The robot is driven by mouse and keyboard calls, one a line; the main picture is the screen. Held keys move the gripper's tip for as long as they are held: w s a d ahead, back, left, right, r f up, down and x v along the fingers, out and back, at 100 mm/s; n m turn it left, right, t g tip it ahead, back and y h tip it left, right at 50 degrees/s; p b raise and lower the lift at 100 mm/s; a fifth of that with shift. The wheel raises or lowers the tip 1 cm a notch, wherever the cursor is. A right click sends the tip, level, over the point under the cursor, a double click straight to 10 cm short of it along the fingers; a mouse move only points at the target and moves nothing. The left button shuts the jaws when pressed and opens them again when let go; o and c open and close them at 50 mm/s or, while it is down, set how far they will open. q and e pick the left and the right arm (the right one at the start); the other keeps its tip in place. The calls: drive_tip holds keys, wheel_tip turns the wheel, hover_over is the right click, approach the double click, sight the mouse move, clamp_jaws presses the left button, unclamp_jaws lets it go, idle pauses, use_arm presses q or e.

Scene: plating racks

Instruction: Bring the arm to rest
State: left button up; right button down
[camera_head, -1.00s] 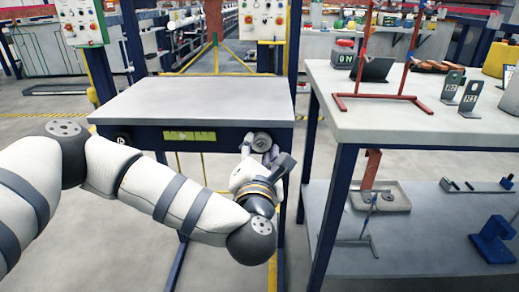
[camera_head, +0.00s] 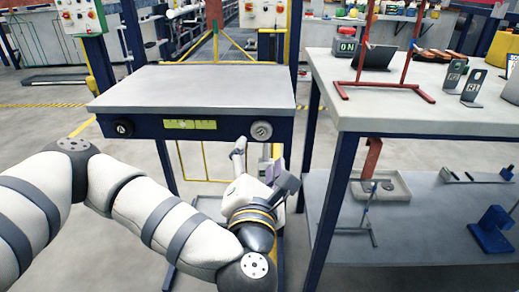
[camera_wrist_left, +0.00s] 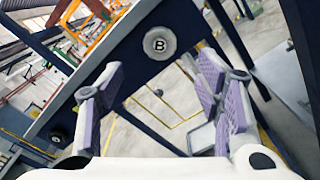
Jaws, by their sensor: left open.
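My left arm (camera_head: 170,215) comes in from the left, and its gripper (camera_head: 263,160) is in front of and below the front edge of the grey-topped table (camera_head: 190,88). The gripper is open and empty, with a gap between its purple-padded fingers (camera_wrist_left: 155,100) in the left wrist view. It is apart from the round knob B (camera_head: 262,131), which is on the table's dark front rail above the gripper; the knob also shows in the left wrist view (camera_wrist_left: 159,43). My right gripper is not in view.
A second table (camera_head: 400,108) stands close on the right, with a red stand (camera_head: 385,85) on top and a lower shelf (camera_head: 410,225) holding a tray and blue part. Knob A (camera_head: 123,127) and a yellow-green label (camera_head: 190,124) are on the rail. Open floor lies left.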

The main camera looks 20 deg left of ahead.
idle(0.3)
use_arm(q)
drive_tip(key=s+d+f+m+g+h+p, duration=0.4)
drive_tip(key=s+d+f+m+h, duration=0.4)
drive_tip(key=d+f+m, duration=0.3)
drive_tip(key=s+f+m+g+h+p, duration=0.2)
drive_tip(key=s+f+m+g, duration=0.45)
drive_tip(key=s+m, duration=0.55)
drive_tip(key=s+a+f+m+g+y+p, duration=0.1)
drive_tip(key=s+a+m+g+y+p, duration=0.1)
drive_tip(key=s+a, duration=0.7)
drive_tip(key=s+a+f+m+g+y+p, duration=0.1)
drive_tip(key=s+a+m+g, duration=0.4)
drive_tip(key=s, duration=1)
drive_tip(key=a+g+y+p, duration=0.1)
drive_tip(key=a+g+y, duration=0.1)
drive_tip(key=a, duration=0.2)
drive_tip(key=shift+s+a+f+m, duration=0.2)
drive_tip(key=shift+s+a+m, duration=0.1)
drive_tip(key=shift+s, duration=0.1)
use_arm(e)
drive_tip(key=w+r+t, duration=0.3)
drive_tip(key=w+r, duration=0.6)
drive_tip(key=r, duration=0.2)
